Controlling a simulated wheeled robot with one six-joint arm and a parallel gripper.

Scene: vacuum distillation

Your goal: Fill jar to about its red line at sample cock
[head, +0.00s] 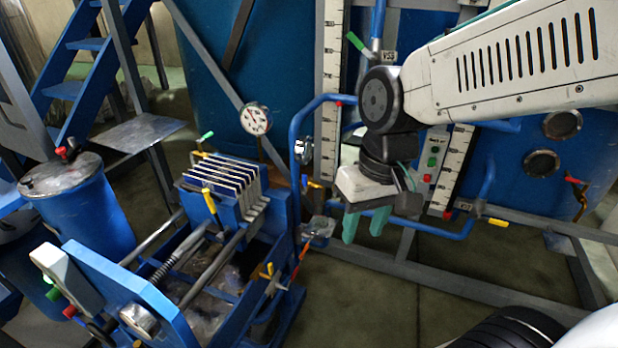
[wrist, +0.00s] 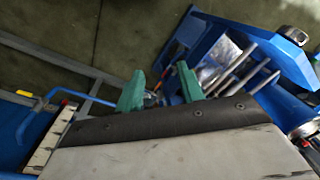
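My gripper (head: 366,226) has two green fingers pointing down, apart, with nothing seen between them. It hangs in front of the blue tank and pipes, right of the filter press. The wrist view shows the same fingers (wrist: 160,88) spread, with floor and blue frame beyond. A small grey metallic fitting or cup (head: 318,228) sits by the blue pipe, just left of my gripper; I cannot tell whether it is the jar. A thin orange-red handle (head: 299,256) is below it. I cannot make out a jar with a red line, nor tell which valve is the sample cock.
A blue filter press (head: 228,187) with white plates stands left of centre. A blue drum (head: 80,205) stands at far left. A gauge (head: 256,118) and bent blue pipe (head: 300,125) rise behind the press. A grey rail (head: 400,268) crosses low; the floor in front is clear.

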